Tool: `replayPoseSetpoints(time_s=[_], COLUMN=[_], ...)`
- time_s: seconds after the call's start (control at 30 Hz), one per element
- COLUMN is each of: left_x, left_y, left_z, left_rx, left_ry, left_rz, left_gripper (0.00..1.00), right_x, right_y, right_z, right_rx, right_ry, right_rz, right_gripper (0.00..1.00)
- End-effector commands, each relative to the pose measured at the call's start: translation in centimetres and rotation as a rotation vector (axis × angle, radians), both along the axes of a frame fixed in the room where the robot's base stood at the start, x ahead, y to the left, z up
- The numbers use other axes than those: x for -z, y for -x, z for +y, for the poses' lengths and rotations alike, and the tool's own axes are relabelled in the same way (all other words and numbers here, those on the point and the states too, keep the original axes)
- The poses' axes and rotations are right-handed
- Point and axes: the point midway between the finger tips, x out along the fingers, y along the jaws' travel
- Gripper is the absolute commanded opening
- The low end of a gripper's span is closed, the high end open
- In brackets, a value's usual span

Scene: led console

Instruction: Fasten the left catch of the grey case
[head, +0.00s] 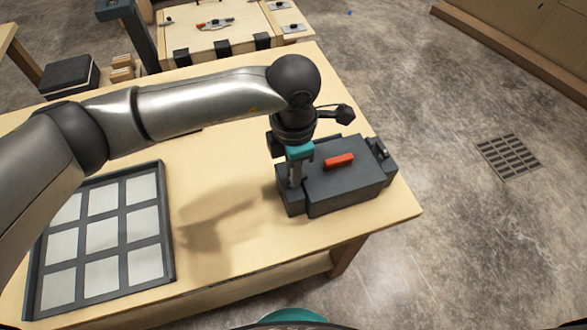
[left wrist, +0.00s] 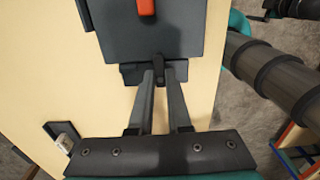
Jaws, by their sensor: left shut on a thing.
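The grey case (head: 348,182) stands on the table's right part, its lid down, with a red-orange handle (head: 339,161) on top. The handle also shows at the top of the left wrist view (left wrist: 146,7). My left gripper (head: 296,182) reaches down at the case's left end. In the left wrist view its two fingers (left wrist: 160,76) are closed around the small dark left catch (left wrist: 159,66) at the case's edge. The fingers partly cover the catch, so whether it is fastened cannot be told. Another catch (head: 380,149) shows at the right end. My right gripper is not visible.
A dark-framed tray (head: 167,215) with pale square cells lies on the table's left. A dark box (head: 69,76) stands at the back left. A second worktop with tools (head: 215,40) is behind. The wooden tabletop (head: 235,270) is clear in front of the case.

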Motion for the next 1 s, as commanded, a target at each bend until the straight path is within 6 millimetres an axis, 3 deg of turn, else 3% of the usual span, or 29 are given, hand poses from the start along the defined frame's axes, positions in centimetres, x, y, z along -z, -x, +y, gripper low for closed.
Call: replayPoseSetpoints(time_s=[0.23, 0.27, 0.53, 0.83, 1.0], left_x=[-0.1, -0.1, 0.0, -0.3, -2.7], left_y=[-0.1, -0.1, -0.1, 0.0, -0.1], left_z=[0.0, 0.0, 0.0, 0.0, 0.0], left_rx=[-0.004, -0.004, -0.002, -0.001, 0.001], left_ry=[0.0, 0.0, 0.0, 0.001, 0.002], left_rz=[-0.001, -0.001, -0.001, -0.001, -0.005], left_gripper=[0.0, 0.17, 0.46, 0.46, 0.46], right_x=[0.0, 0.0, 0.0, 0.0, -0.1], right_y=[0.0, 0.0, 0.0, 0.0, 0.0], right_z=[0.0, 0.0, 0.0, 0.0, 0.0], right_rx=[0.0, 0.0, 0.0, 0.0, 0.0], right_ry=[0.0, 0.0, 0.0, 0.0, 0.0], right_rz=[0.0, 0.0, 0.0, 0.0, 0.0], right_gripper=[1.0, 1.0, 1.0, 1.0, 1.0])
